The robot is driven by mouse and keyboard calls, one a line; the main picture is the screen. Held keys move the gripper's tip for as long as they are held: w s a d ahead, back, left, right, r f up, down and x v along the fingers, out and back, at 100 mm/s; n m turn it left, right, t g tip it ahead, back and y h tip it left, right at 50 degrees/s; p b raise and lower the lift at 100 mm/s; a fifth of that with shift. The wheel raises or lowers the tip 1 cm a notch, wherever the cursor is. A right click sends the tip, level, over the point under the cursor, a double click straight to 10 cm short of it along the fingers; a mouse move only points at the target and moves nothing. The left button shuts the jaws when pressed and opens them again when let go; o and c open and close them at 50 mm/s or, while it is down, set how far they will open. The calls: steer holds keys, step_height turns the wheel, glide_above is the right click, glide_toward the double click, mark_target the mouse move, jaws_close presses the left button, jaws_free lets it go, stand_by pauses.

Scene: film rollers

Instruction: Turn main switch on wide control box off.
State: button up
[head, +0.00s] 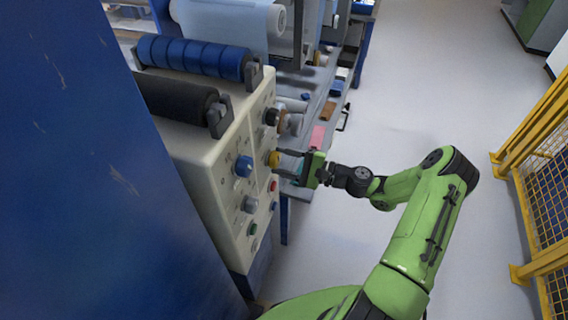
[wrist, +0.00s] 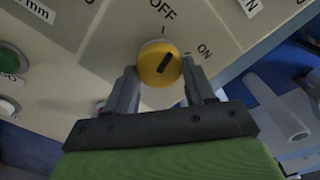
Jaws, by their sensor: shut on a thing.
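The main switch is a yellow round knob (head: 273,159) on the sloped face of the wide beige control box (head: 205,181). In the wrist view the knob (wrist: 157,66) lies between the fingers of my gripper (wrist: 161,77), which is shut on it. Its black bar tilts up and slightly right, between the OFF mark above and the ON mark at right. In the head view my gripper (head: 282,162) reaches the knob from the right.
Nearby on the panel are a blue knob (head: 243,166), a black knob (head: 271,117), a grey knob (head: 250,204) and a green button (head: 253,229). Rollers lie above the box. A yellow mesh fence (head: 545,160) stands at right, with clear floor between.

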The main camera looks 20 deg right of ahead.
steer(key=shift+n+b, duration=0.75)
steer(key=shift+n, duration=1.25)
steer(key=o, duration=1.1)
steer(key=shift+c, duration=0.2)
steer(key=p+v, duration=0.1)
steer(key=v, duration=1.4)
steer(key=shift+s+d, duration=0.2)
steer(key=shift+d, duration=0.15)
steer(key=shift+r, duration=0.15)
